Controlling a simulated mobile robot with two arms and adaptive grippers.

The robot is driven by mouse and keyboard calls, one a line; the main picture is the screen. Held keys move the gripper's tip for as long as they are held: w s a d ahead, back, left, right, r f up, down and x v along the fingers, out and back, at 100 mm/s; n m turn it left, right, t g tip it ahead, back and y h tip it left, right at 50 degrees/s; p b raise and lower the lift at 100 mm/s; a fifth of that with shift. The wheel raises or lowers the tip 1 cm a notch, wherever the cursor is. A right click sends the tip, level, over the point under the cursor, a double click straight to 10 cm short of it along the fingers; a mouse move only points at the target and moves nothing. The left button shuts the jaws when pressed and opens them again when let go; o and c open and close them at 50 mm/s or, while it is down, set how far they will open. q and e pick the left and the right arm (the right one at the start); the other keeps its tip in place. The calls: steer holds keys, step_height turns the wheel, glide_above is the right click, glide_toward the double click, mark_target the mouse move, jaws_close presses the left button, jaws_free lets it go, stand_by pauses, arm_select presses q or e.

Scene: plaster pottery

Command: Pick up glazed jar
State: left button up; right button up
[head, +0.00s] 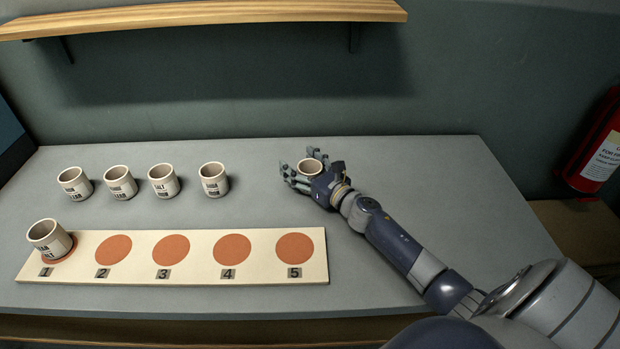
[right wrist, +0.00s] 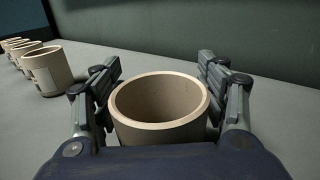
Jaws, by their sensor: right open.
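A cream jar (head: 310,167) with a brown inside stands upright on the grey table. Its label is hidden in the head view, so I cannot tell whether it is the glazed one. My right gripper (head: 308,175) is open around it. In the right wrist view the jar (right wrist: 160,102) stands between the two fingers of the right gripper (right wrist: 160,85); whether they touch it is not clear. Several similar jars stand in a row to the left, the nearest being a labelled jar (head: 214,180). My left gripper is not in view.
A cream board (head: 203,278) with numbered orange circles lies along the table front. A labelled jar (head: 49,238) stands on circle 1; circles 2 to 5 are bare. A wooden shelf (head: 200,15) hangs above. A fire extinguisher (head: 597,150) is at the right.

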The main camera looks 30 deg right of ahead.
steer(key=c, duration=1)
steer(key=shift+c, duration=0.7)
steer(key=shift+c, duration=0.2)
steer(key=shift+r, duration=0.5)
step_height(320, 180, up, 2)
steer(key=shift+r+p, duration=0.15)
steer(key=shift+p, duration=0.15)
steer(key=s+a, duration=0.2)
steer(key=s, duration=0.2)
steer(key=s+a+r, duration=0.1)
steer(key=s+a, duration=0.2)
steer(key=s, duration=0.2)
steer(key=s+a+b, duration=0.1)
steer(key=s+a, duration=0.1)
steer(key=s, duration=0.3)
steer(key=shift+a+r, duration=0.35)
steer(key=shift+a, duration=0.05)
